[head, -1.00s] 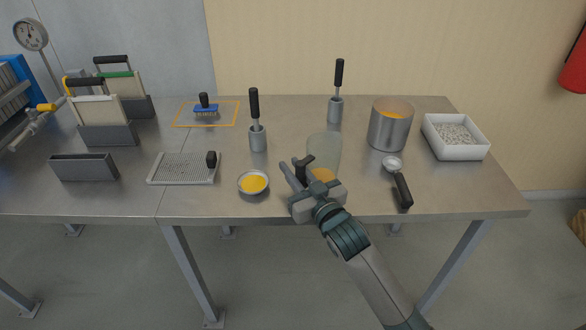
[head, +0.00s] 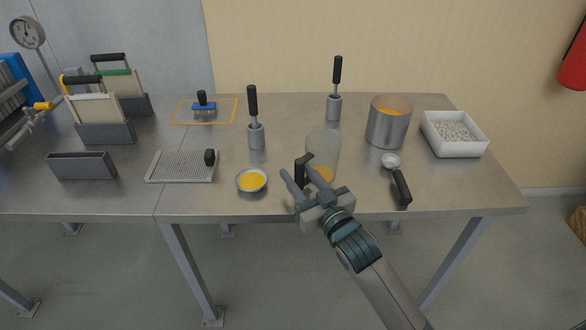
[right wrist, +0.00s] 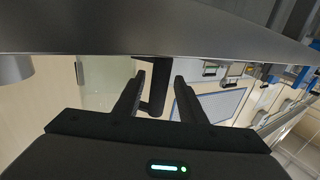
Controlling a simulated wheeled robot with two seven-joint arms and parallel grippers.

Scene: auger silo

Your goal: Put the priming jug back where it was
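The priming jug (head: 323,148) is a translucent, pale vessel with some orange at its bottom. It stands upright near the front of the table, and its dark handle (head: 303,168) faces left. My right gripper (head: 297,174) is open at the handle, and its wrist hides part of the jug's base. In the right wrist view, which shows the scene upside down, the handle (right wrist: 158,92) is between and just beyond the open fingertips (right wrist: 160,80), with gaps on both sides. The jug's clear body (right wrist: 104,80) is left of it. My left gripper is not in view.
A small bowl of orange stuff (head: 252,180) is left of the gripper. A scoop (head: 399,180), a metal pot (head: 388,122) and a white tray (head: 454,134) are to the right. Two black-handled tools (head: 255,118) (head: 335,90) stand behind. An orange-outlined mat (head: 220,113) lies at back left.

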